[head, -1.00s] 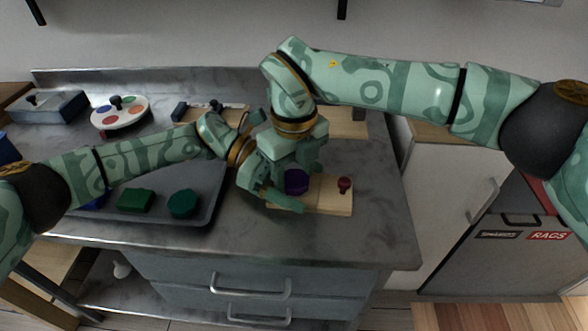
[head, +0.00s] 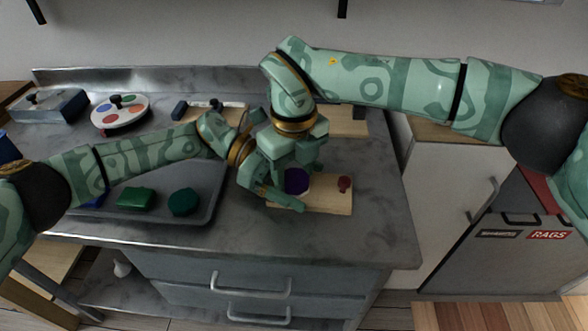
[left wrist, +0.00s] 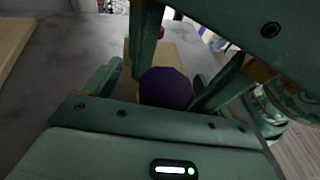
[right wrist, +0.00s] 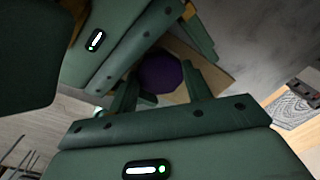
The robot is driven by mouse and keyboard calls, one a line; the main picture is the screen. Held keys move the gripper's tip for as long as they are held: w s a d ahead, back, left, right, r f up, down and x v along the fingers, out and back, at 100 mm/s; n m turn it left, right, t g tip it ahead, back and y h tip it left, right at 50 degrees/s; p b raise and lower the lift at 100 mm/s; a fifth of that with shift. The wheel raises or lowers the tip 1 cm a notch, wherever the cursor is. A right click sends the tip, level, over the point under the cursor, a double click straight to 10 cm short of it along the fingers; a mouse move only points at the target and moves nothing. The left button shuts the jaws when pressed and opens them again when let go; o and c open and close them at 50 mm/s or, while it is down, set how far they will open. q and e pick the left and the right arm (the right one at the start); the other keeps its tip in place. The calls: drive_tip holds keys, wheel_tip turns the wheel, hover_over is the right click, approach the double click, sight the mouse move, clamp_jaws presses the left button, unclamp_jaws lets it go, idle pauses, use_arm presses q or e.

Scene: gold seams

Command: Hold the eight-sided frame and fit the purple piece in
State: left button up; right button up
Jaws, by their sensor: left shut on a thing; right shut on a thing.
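The purple piece (head: 297,181) is a dark, many-sided block above the left part of a pale wooden board (head: 327,194). It also shows between the fingers in the left wrist view (left wrist: 166,88) and in the right wrist view (right wrist: 160,73). My left gripper (head: 280,193) comes in low from the left, shut with its fingers spread on either side of the purple piece. My right gripper (head: 312,165) reaches down from above, its fingers close to the piece. The eight-sided frame is not clearly distinguishable; the hands hide the contacts.
A dark tray (head: 210,200) with a green block (head: 136,198) and a dark green piece (head: 184,202) is at left. A round palette (head: 119,113) and a grey box (head: 48,105) stand farther back. The counter's front right is clear.

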use_arm(q)
drive_tip(key=shift+f, duration=0.2)
use_arm(e)
drive_tip(key=shift+f, duration=0.4)
idle(0.3)
use_arm(q)
drive_tip(key=shift+o, duration=0.2)
use_arm(e)
drive_tip(key=o, duration=1.1)
drive_tip(key=shift+s, duration=0.1)
use_arm(q)
drive_tip(key=shift+r, duration=0.1)
use_arm(e)
drive_tip(key=shift+a, duration=0.1)
